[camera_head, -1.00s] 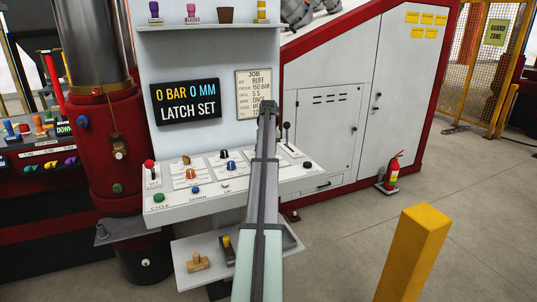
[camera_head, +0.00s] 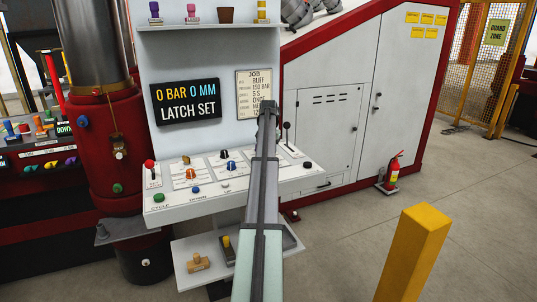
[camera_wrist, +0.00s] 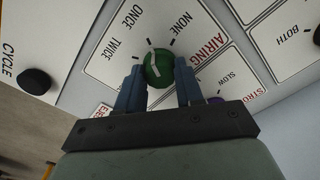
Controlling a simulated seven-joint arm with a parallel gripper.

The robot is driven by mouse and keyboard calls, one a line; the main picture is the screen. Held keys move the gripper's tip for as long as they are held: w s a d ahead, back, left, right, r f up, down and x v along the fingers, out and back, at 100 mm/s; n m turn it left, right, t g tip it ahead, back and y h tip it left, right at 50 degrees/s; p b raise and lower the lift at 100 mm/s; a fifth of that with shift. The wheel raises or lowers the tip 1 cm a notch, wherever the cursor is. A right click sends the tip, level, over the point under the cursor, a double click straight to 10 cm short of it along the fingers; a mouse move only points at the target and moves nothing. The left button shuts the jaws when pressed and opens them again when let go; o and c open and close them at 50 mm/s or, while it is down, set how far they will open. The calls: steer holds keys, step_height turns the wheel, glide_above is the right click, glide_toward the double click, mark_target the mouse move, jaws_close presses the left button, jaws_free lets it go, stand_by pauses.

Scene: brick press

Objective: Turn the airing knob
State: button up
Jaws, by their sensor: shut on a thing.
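The airing knob (camera_wrist: 158,68) is round and green with a pale pointer stripe, in the wrist view. It sits on a white plate marked AIRING in red, with the words TWICE, ONCE and NONE around it. The stripe's upper end lies near the tick by ONCE; its exact setting is hard to tell. My gripper (camera_wrist: 157,80) is shut on the knob, with one blue finger on each side. In the head view my arm covers the gripper and the knob.
The white control panel (camera_head: 212,200) carries several other knobs and buttons, and a black lever (camera_head: 286,133) stands right of my arm. A dark button (camera_wrist: 37,81) is left in the wrist view. The display (camera_head: 187,102) reads 0 BAR 0 MM, LATCH SET. A yellow post (camera_head: 415,250) stands front right.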

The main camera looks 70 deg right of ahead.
steer(key=o, duration=1)
steer(key=shift+o, duration=0.2)
step_height(320, 180, up, 14)
steer(key=shift+f, duration=0.1)
stand_by(0.5)
